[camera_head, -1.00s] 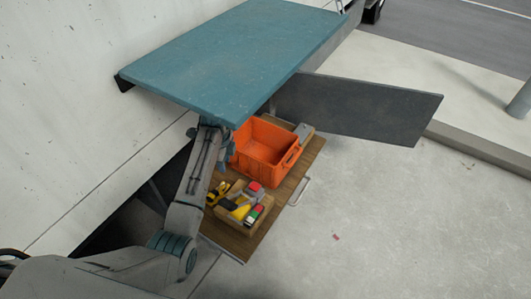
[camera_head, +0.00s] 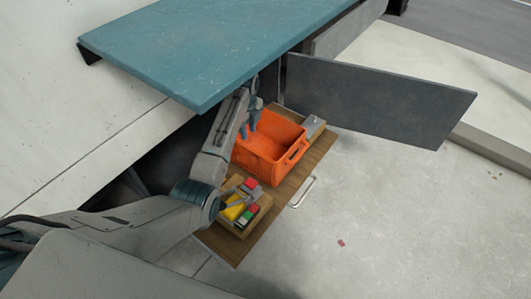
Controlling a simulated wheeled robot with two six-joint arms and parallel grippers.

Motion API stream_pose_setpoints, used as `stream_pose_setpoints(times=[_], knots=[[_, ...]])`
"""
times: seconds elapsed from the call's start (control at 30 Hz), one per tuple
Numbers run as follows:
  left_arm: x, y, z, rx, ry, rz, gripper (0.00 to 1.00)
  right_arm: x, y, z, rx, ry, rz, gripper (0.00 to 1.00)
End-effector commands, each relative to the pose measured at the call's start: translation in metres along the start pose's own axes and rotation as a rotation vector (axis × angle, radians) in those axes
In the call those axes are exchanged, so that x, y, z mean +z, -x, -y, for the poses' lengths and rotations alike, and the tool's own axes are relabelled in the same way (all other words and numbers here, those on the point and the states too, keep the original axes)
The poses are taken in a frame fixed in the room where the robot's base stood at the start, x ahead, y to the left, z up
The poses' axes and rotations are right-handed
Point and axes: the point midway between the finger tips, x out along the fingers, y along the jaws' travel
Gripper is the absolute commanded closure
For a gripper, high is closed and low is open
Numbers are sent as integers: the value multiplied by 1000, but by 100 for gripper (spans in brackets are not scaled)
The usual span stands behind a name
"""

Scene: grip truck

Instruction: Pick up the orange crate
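The orange crate (camera_head: 270,150) stands upright on a wooden drawer board (camera_head: 308,172), below the teal shelf, and looks empty. My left gripper (camera_head: 250,125) is at the crate's left side, by its upper rim. Its fingers look spread apart. I cannot tell whether they touch the crate. My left arm hides part of the crate's left side. My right gripper is not in view.
A teal shelf (camera_head: 210,45) overhangs the board. A grey panel (camera_head: 380,100) juts out at the right. A small wooden box (camera_head: 257,218) with several colourful items stands in front of the crate.

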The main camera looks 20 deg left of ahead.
Motion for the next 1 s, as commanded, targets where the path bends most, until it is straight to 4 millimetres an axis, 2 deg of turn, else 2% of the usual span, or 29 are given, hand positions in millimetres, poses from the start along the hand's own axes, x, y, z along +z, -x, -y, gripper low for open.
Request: stream_pose_setpoints(times=[0.1,0.17,0.3,0.5,0.67,0.9,1.0], knots=[[0,-7,0,-1,0,0,69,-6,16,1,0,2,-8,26],[0,-10,0,1,1,0,69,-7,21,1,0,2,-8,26],[0,-30,-1,4,1,-1,69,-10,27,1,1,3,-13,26],[0,-57,-1,2,1,0,69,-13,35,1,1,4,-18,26],[0,-68,-2,1,1,0,69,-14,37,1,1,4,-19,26],[-1,-102,-9,2,1,-1,69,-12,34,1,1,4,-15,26],[-1,-112,-9,1,1,0,69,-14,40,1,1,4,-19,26]])
